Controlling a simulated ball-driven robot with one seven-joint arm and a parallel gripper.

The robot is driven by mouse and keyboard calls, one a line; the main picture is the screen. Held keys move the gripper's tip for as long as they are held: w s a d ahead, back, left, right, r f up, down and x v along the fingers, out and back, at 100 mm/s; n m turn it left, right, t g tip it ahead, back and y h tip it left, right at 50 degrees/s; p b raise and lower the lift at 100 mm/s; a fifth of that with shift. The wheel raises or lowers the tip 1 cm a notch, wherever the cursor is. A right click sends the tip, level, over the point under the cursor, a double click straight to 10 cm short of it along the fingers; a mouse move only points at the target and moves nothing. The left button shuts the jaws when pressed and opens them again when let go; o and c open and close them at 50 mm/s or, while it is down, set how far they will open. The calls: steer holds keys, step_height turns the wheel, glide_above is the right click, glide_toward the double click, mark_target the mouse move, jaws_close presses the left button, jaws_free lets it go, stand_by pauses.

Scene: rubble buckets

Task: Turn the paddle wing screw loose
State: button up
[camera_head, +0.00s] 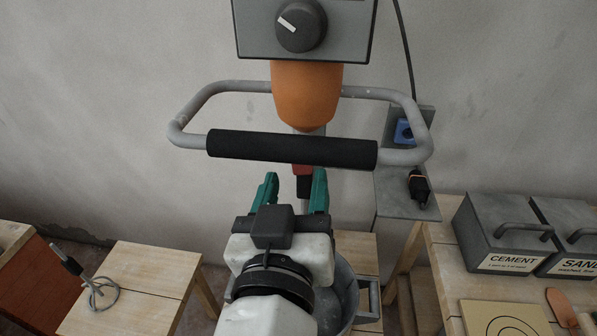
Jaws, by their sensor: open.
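The mixer hangs upright in front of me, with an orange body (306,92), a grey loop handle and a black grip (292,149). Below the grip, a small red collar (302,169) and a black coupling (304,187) sit on the vertical paddle shaft (305,206). I cannot make out the wing screw clearly; the grip and my gripper cover part of this area. My gripper (293,178) points away from me with its two teal fingers apart. In the picture the coupling lies between the fingers; I cannot tell the depth gap. A grey bucket (346,290) stands below, partly hidden by my arm.
A control box (345,28) with a dial is above. A wooden stool (130,285) with a corded black tool is at left. At right, a bench carries cement (500,230) and sand boxes (575,235). A blue socket (403,131) and black plug (418,187) are near the wall.

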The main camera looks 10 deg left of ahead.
steer(key=s, duration=0.6)
steer(key=shift+s+b, duration=0.25)
steer(key=shift+b, duration=0.1)
